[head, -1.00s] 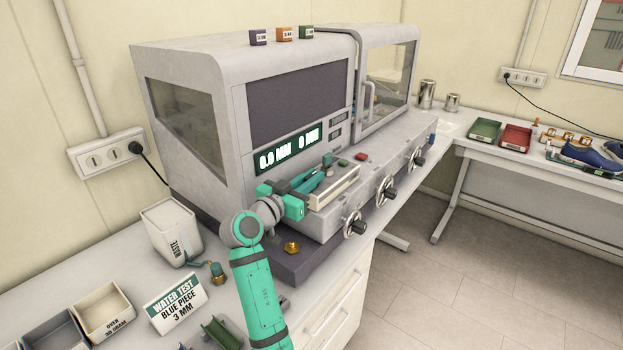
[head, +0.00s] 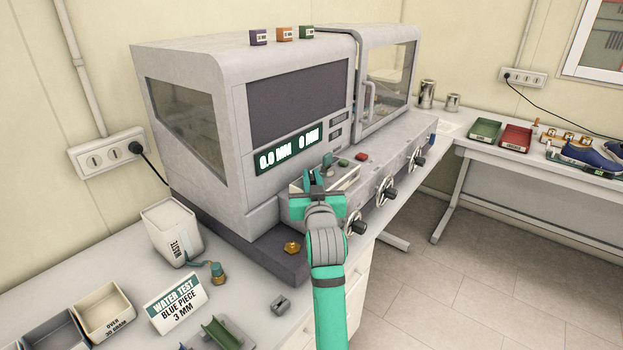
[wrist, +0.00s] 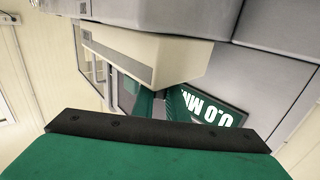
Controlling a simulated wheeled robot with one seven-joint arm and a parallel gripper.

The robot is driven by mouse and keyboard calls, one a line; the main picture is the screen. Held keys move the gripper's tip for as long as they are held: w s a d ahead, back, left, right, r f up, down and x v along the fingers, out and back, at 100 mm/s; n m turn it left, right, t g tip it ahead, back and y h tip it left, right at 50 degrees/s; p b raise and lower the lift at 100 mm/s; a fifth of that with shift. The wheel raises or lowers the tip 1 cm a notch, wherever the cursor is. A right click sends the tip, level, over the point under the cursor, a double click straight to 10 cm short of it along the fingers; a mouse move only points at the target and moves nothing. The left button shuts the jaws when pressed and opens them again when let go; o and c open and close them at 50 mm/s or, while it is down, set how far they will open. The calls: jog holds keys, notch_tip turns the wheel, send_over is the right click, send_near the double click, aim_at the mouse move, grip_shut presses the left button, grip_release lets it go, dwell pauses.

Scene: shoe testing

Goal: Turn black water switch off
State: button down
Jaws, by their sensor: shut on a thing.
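My gripper (head: 319,176) is at the front of the large grey testing machine (head: 210,60), over the beige block (head: 347,181) on its control ledge. Its two green fingers point toward the display, close together. What lies between the tips is hidden. A small dark upright switch (head: 327,160) stands just beyond the fingertips; I cannot tell whether they touch it. In the wrist view the fingers (wrist: 165,103) reach past the beige block (wrist: 140,55), with the display behind them. Black knobs with handwheels (head: 358,227) line the front face.
A green button (head: 344,163) and a red button (head: 361,156) are on the ledge to the right. A brass fitting (head: 292,248) is at the machine's lower left. A waste container (head: 171,232) and a water test sign (head: 174,303) stand on the left bench.

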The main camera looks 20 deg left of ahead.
jog(key=n+g+y, duration=0.2)
jog(key=y, duration=0.1)
jog(key=n+g+y, duration=0.2)
jog(key=shift+w+d+y, duration=0.1)
jog(key=shift+d+y, duration=0.1)
jog(key=shift+y, duration=0.2)
jog(key=n+g+y, duration=0.3)
jog(key=n+g, duration=0.1)
jog(key=shift+a+g, duration=0.15)
jog(key=shift+g, duration=0.25)
jog(key=shift+f+n+g+y, duration=0.1)
jog(key=shift+n+g+y, duration=0.25)
jog(key=shift+g, duration=0.25)
jog(key=shift+a+n+g, duration=0.1)
jog(key=shift+n+g, duration=0.15)
jog(key=shift+g, duration=0.05)
jog(key=c, duration=1.8)
grip_release()
jog(key=shift+o, duration=0.2)
jog(key=v, duration=1.1)
jog(key=shift+a, duration=0.1)
